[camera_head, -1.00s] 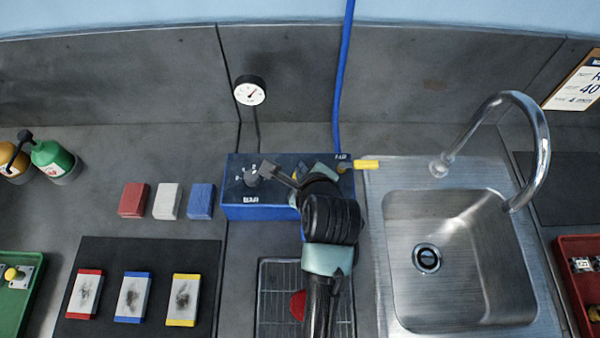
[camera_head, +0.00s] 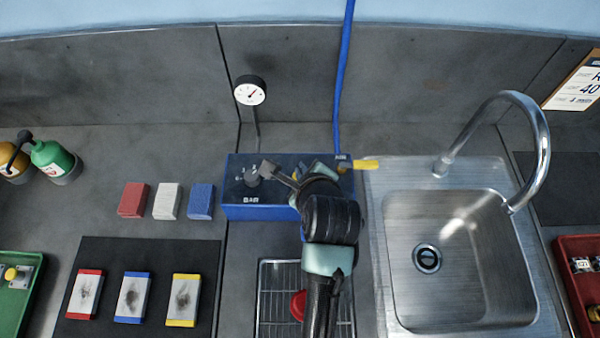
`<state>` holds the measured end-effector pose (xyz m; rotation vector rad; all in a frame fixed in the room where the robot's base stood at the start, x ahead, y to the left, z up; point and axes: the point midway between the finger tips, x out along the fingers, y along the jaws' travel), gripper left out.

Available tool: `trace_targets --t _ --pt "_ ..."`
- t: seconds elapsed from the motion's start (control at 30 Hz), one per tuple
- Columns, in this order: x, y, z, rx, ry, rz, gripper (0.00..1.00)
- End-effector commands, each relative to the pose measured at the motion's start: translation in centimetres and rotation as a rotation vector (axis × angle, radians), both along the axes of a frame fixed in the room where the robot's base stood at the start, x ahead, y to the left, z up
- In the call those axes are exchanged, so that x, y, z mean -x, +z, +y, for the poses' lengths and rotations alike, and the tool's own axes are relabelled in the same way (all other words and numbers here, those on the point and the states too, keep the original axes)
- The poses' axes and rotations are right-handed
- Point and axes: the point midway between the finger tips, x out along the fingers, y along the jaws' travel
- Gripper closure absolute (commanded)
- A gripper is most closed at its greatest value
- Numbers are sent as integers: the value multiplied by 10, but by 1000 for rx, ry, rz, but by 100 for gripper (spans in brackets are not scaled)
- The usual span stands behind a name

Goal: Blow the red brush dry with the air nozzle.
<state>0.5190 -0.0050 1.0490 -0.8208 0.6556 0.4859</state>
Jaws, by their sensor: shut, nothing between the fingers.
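The red brush (camera_head: 298,305) lies on a wire rack (camera_head: 272,312) at the bottom centre, partly hidden behind my arm. A blue air box (camera_head: 262,212) with a dark top stands above the rack. It carries a grey knob (camera_head: 252,177) at its left and a yellow lever or nozzle (camera_head: 364,164) at its right end. A blue hose (camera_head: 342,85) rises behind it. My gripper (camera_head: 268,169) is shut and empty over the box, its tip close to the knob. I cannot tell whether it touches the knob.
A steel sink (camera_head: 375,230) with a curved tap (camera_head: 545,140) is at right. Red, white and blue blocks (camera_head: 168,201) stand left of the box. A dark mat (camera_head: 105,255) holds several framed, stained plates.

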Motion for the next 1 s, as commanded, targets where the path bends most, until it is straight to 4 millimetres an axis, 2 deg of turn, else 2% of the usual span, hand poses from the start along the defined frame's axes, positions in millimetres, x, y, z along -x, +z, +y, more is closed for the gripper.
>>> trace_targets --t 1.0 --pt "0 -9 0 0 0 0 100"
